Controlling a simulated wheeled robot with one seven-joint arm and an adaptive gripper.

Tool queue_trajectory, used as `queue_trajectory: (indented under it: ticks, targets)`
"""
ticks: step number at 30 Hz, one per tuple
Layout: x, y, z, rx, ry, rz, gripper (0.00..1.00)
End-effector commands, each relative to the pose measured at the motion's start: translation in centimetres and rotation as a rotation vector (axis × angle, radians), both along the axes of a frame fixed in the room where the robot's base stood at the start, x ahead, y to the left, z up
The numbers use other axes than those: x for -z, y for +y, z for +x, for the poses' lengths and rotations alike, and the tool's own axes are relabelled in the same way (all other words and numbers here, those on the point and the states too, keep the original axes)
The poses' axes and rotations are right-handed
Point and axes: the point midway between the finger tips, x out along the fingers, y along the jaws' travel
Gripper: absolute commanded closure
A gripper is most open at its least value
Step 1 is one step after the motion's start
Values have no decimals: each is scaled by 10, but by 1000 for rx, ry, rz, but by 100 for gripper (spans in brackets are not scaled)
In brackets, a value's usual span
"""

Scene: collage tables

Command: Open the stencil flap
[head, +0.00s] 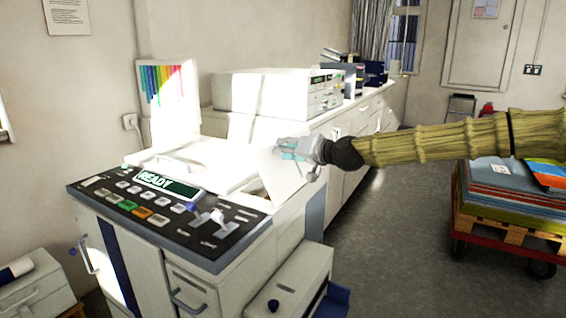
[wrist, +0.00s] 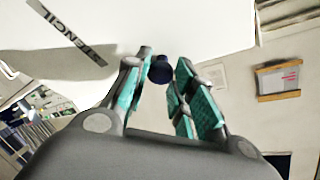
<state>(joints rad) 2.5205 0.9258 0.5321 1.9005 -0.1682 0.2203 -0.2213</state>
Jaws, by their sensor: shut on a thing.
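The stencil flap (head: 285,182) is a white panel that stands out at a tilt from the right side of the white machine in the head view. In the wrist view the flap (wrist: 150,25) fills the top, with a black STENCIL label on its left part. A small dark blue knob (wrist: 160,69) sits at the flap's lower edge, between my teal-padded fingers. My gripper (head: 288,156) is at the flap's upper right part in the head view, shut on the knob. The knob is hidden there by the fingers.
The control panel with a READY display (head: 166,183) is at the machine's front. An open lower drawer unit (head: 288,280) juts out below the flap. A loaded pallet cart (head: 500,230) stands at the right. Grey floor between cart and cabinets is clear.

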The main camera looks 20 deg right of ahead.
Motion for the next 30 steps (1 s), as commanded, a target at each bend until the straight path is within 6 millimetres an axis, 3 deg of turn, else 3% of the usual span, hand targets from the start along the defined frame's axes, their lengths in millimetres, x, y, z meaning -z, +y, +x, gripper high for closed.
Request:
queue_trajectory:
  ticks: [1,30]
  targets:
    - [8,-3,-2,1,-11,14,100]
    - [10,-32,-32,1,-237,207,100]
